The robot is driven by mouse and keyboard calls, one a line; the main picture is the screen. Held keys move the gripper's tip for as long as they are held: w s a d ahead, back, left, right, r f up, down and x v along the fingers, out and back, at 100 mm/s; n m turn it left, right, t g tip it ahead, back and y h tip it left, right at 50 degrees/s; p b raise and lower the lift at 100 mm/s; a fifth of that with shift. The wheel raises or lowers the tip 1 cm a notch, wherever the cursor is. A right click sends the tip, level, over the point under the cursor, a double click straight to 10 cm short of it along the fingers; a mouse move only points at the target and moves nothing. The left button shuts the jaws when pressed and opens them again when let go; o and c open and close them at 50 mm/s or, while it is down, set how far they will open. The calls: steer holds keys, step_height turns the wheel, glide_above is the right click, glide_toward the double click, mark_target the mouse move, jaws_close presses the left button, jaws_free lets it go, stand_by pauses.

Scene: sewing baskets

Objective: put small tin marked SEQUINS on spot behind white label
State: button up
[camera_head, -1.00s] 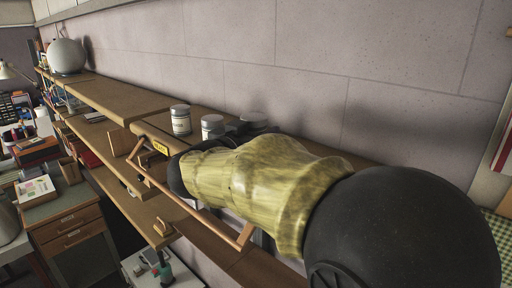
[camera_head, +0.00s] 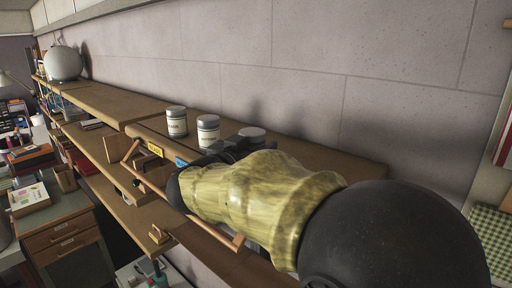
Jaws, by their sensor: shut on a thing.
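My gripper (camera_head: 238,147) is at the shelf, mostly hidden behind my own wrist and arm. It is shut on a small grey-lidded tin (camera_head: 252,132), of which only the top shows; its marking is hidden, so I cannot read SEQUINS. Two similar tins with pale labels, one at left (camera_head: 176,122) and one nearer the gripper (camera_head: 208,131), stand upright on the shelf to the left of it. Their lettering is too small to read. A yellow label (camera_head: 155,149) and a blue label (camera_head: 181,162) are on the shelf's front edge. I see no white edge label; my arm covers part of that edge.
The wooden shelf (camera_head: 340,166) runs along the wall, close behind the tins. A raised shelf section (camera_head: 112,103) lies to the left. A wooden rail (camera_head: 160,182) sticks out below the front edge. A round white vessel (camera_head: 63,63) stands far left.

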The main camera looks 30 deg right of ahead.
steer(key=o, duration=1.1)
steer(key=shift+f, duration=0.15)
steer(key=shift+o, duration=0.2)
steer(key=shift+a, duration=0.1)
steer(key=b+v, duration=0.4)
steer(key=v, duration=0.8)
steer(key=shift+b, duration=0.3)
